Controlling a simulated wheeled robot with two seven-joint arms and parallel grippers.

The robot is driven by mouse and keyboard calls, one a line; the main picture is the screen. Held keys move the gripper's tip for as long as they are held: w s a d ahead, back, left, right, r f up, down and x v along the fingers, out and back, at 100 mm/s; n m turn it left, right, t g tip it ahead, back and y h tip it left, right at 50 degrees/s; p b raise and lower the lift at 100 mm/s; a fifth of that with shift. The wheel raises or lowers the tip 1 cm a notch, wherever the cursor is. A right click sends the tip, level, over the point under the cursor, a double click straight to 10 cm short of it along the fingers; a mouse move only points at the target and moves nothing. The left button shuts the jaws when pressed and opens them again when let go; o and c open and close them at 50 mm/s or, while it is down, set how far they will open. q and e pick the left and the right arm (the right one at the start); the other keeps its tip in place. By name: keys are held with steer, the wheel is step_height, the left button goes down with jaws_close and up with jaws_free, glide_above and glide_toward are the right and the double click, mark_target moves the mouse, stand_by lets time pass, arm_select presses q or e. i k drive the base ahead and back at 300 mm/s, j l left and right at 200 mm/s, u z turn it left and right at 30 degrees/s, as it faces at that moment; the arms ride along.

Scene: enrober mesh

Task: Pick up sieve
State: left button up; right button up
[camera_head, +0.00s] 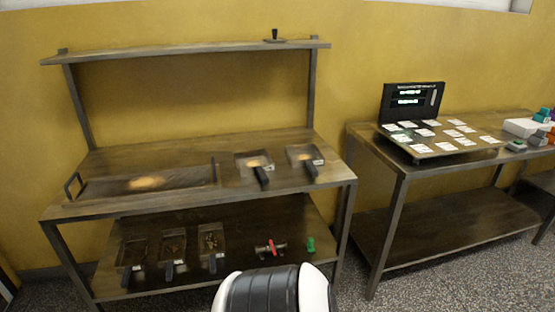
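I cannot tell for certain which thing is the sieve. A long, flat, dark tray (110,188) with upright end handles lies on the left of the workbench top, with a glowing yellowish patch in its middle. Two clear square pans with dark handles stand to its right, a left pan (243,160) and a right pan (297,153). Three similar handled containers stand on the lower shelf: left (131,250), middle (172,246) and right (211,240). Neither of my grippers is in view. A black and white part of me shows at the bottom centre.
The workbench (200,202) has an overhead shelf (180,52) holding a small dark object (273,36). A red-handled fitting (270,248) and a green piece (311,244) lie on its lower shelf. A second table (375,150) at right holds a black case (411,100) and several cards.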

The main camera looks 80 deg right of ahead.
mark_target(256, 165)
steer(key=z, duration=0.85)
steer(key=l+z, duration=0.1)
steer(key=z, duration=0.75)
steer(key=i+z, duration=0.1)
steer(key=z, duration=0.75)
steer(key=i+j+z, duration=0.15)
steer(key=i+z, duration=0.2)
steer(key=i, duration=0.35)
